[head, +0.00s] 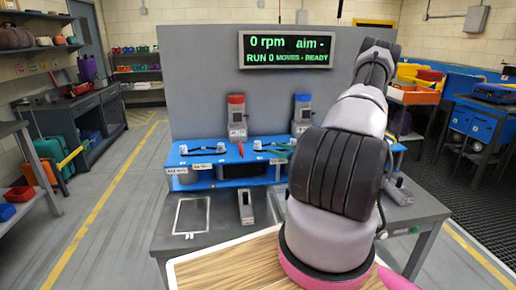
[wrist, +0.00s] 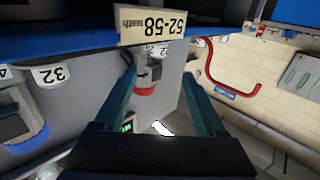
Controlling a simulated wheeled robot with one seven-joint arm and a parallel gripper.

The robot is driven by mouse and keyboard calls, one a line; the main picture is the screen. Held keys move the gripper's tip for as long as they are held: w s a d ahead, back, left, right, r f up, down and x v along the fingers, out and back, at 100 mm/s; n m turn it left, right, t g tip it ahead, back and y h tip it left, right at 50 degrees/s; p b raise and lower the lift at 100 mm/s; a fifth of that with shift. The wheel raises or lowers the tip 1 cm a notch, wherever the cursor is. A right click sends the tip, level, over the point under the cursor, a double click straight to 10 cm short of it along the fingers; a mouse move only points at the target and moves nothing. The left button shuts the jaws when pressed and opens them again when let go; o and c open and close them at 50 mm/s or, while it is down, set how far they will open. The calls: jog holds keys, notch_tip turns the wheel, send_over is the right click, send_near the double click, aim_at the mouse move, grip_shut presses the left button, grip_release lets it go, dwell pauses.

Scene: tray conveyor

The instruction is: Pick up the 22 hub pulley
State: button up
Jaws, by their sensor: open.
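In the wrist view, which looks upside down, my gripper (wrist: 158,78) is open, its two teal fingers apart with nothing held between them. A grey device with a red cap (wrist: 145,89) shows beyond the gap. I cannot pick out the 22 hub pulley for certain in either view. Number tags near the gripper read 32 (wrist: 54,75) and 52-58 teeth (wrist: 152,23); none clearly reads 22. In the head view, my arm covers the right part of the blue rack (head: 228,183), which has small labels too blurred to read.
A grey bench carries the rack, a framed plate (head: 191,215) and a small grey device (head: 246,207). Behind stand a red-topped device (head: 237,118), a blue-topped device (head: 302,113) and a grey panel with a display (head: 288,50). A wooden board (head: 225,266) lies in front. Floor left is clear.

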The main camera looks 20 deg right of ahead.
aim_at(261, 148)
jog(key=x, duration=0.9)
jog(key=shift+d+r, duration=0.1)
jog(key=shift+d, duration=0.1)
grip_shut()
